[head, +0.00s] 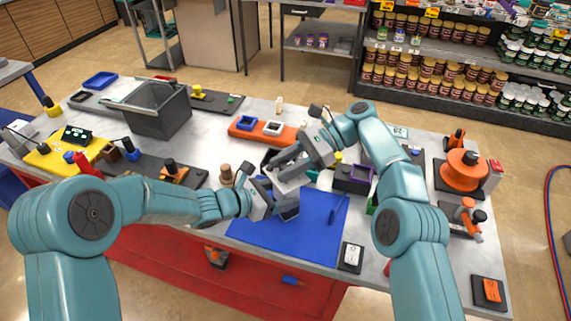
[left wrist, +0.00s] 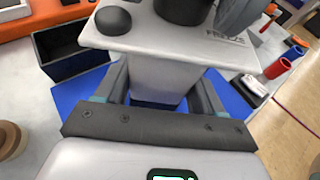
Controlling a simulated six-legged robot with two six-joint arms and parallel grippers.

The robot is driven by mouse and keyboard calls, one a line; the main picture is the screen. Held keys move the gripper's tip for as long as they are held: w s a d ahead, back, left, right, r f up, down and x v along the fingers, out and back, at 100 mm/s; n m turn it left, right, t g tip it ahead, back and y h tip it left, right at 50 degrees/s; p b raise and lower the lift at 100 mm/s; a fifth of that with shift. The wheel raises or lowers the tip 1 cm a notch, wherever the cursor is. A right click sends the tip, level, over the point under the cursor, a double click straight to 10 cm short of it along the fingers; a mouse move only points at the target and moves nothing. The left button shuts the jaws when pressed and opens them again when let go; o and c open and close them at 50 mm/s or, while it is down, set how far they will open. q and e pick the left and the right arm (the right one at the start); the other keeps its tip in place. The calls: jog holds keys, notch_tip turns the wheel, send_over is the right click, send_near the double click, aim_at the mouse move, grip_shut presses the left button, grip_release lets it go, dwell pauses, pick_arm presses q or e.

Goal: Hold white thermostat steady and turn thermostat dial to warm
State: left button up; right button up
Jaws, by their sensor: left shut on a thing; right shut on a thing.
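The white thermostat (head: 291,187) is held above the blue mat (head: 320,222) on the table. In the left wrist view its pale body (left wrist: 160,60) has a dark round dial (left wrist: 184,8) at the top edge and partly legible lettering at the right. My left gripper (head: 268,197) is shut on the thermostat's narrower lower part, one finger on each side. My right gripper (head: 297,172) is shut at the thermostat's top, seemingly on the dial; the grippers hide the exact contact and the dial's setting in the head view.
A black open box (left wrist: 72,54) stands close by in the left wrist view. An orange tray (head: 262,132) lies behind the grippers, and a wooden piece (head: 227,175) stands left of the mat. A white switch plate (head: 351,257) lies at the front edge. The mat's front is mostly clear.

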pick_arm(q)
jog(key=shift+f, duration=0.1)
pick_arm(e)
jog(key=o, duration=1)
jog(key=shift+w+r+m+t, duration=0.1)
jog(key=shift+r+m+t, duration=0.05)
jog(key=shift+m+t, duration=0.15)
